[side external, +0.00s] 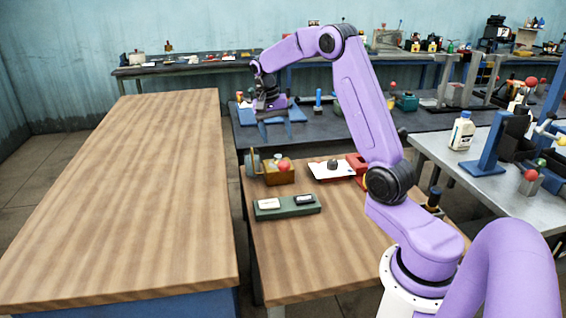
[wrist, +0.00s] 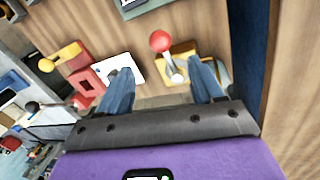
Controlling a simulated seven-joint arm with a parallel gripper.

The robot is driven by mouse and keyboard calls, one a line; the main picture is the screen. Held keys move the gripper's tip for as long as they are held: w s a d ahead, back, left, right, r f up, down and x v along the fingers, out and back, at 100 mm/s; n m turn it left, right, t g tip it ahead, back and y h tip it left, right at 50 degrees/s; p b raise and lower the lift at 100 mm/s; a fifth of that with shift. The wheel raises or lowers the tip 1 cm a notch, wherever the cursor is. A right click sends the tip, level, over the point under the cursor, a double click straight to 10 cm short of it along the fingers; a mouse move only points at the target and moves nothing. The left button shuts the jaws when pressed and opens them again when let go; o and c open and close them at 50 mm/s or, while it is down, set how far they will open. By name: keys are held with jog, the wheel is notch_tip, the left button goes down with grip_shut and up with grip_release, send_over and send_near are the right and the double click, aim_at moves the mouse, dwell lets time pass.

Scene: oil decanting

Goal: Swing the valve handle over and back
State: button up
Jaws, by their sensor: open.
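The valve handle appears to be a silver lever with a red ball knob (side external: 284,166) on a brass-coloured body (side external: 279,178), standing on the small wooden bench. In the wrist view the red knob (wrist: 160,41) and the brass body (wrist: 187,50) lie ahead of the fingers, with the lever leaning toward the upper left. My gripper (side external: 277,127) is open and empty, above and behind the valve in the side view. In the wrist view its two blue fingers (wrist: 162,84) are spread apart. Neither finger visibly touches the lever.
A green tray (side external: 288,211) with small items lies in front of the valve. A white sheet (side external: 331,169) with a dark object and a red block (side external: 357,164) are to its right. The bench front is clear.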

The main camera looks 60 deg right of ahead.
aim_at(283, 162)
jog(key=f, duration=0.3)
jog(key=s+f, duration=0.1)
jog(key=f, duration=0.2)
jog(key=d+f, duration=0.1)
jog(key=f, duration=0.3)
jog(key=shift+s+f, duration=0.1)
jog(key=shift+s, duration=0.25)
grip_shut()
